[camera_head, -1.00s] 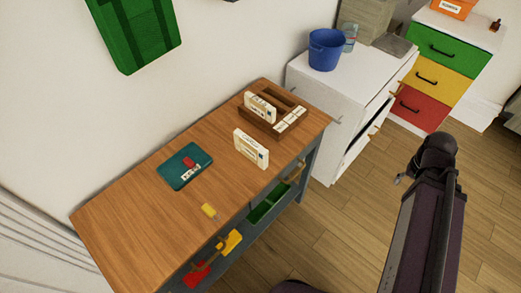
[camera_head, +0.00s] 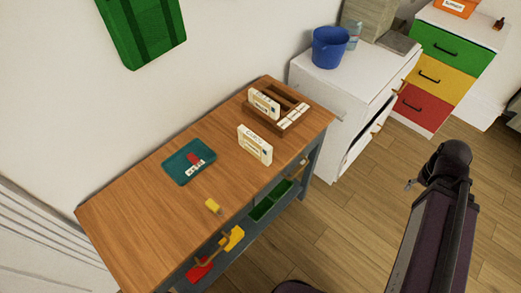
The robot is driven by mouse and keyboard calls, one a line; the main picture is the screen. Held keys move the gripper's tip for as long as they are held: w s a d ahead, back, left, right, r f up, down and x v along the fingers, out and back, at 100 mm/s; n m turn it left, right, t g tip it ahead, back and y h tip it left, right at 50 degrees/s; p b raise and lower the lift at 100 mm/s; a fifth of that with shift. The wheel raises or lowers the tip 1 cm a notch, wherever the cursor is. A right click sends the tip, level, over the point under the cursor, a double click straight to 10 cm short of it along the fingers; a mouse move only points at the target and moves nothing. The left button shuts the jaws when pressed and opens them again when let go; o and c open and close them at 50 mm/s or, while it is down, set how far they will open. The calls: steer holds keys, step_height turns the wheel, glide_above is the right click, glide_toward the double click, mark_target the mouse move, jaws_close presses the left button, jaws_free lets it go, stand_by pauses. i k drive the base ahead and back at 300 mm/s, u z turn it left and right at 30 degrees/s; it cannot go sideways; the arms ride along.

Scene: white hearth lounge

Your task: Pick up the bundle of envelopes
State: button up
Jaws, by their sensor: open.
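A cream-white bundle with printing and a dark mark, likely the envelopes (camera_head: 255,144), stands upright on the wooden tabletop (camera_head: 130,219), near its front edge. A similar white bundle (camera_head: 264,103) stands in the brown wooden organiser (camera_head: 258,122) behind it; the print is too small to read. My arm rises at the right of the view, over the floor and apart from the table. My gripper's fingers do not show in this view.
A teal tray (camera_head: 176,172) with a red item and a yellow block (camera_head: 213,206) are on the table. Coloured items and green bins (camera_head: 262,209) sit below. A white cabinet (camera_head: 318,90) with a blue bucket (camera_head: 330,47) stands beyond. Bare tabletop lies at left; floor is open in front.

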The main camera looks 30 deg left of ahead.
mark_target(256, 147)
steer(key=k, duration=1.9)
steer(key=u, duration=0.9)
steer(key=i, duration=1)
steer(key=z, duration=0.05)
